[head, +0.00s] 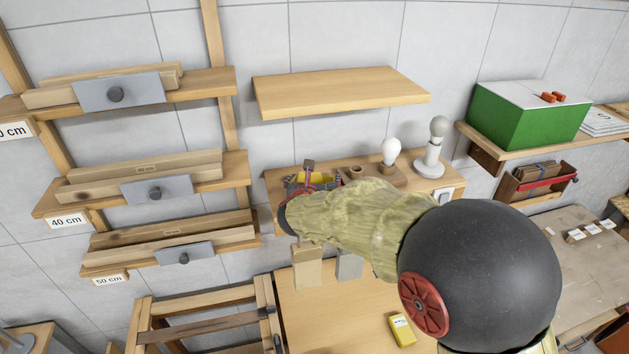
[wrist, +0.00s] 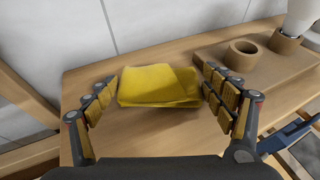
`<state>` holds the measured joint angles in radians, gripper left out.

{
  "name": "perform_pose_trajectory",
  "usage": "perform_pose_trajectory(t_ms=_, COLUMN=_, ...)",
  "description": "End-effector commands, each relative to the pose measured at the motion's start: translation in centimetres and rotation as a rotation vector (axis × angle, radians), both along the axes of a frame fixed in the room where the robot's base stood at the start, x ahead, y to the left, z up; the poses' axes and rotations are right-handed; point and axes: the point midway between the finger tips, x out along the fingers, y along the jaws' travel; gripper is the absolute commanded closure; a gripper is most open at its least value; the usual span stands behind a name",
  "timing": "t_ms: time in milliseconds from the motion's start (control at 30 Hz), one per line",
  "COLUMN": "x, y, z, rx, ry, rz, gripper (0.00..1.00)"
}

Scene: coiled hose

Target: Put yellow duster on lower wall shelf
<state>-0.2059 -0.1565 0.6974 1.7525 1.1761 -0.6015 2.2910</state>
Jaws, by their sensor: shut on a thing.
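The yellow duster (wrist: 160,87) is a folded cloth between the fingers of my gripper (wrist: 158,78) in the wrist view. My gripper is shut on it, with finger pads at its left and right sides. The lower wall shelf (wrist: 95,68) is the light wood board under and around the duster. I cannot tell whether the duster touches the board. In the head view a bit of the duster (head: 322,179) shows by my gripper (head: 313,182), over the left part of the lower shelf (head: 273,184). My arm hides part of that shelf.
Right of the duster is a wooden block with round sockets (wrist: 225,58), one holding a white bulb (head: 391,150). A lamp stand (head: 433,145) stands farther right. The bare upper shelf (head: 340,91) hangs above. A yellow pack (head: 401,330) lies on the bench below.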

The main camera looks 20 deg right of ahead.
Motion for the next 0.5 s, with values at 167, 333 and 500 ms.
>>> perform_pose_trajectory(t_ms=167, x=-0.01, y=0.0, z=-0.16, rx=0.0, ry=0.0, rz=0.0, gripper=0.12)
perform_pose_trajectory(t_ms=333, x=0.0, y=0.0, z=-0.14, rx=0.0, ry=0.0, rz=0.0, gripper=0.02)
perform_pose_trajectory(t_ms=500, x=-0.01, y=0.0, z=-0.14, rx=0.0, ry=0.0, rz=0.0, gripper=0.0)
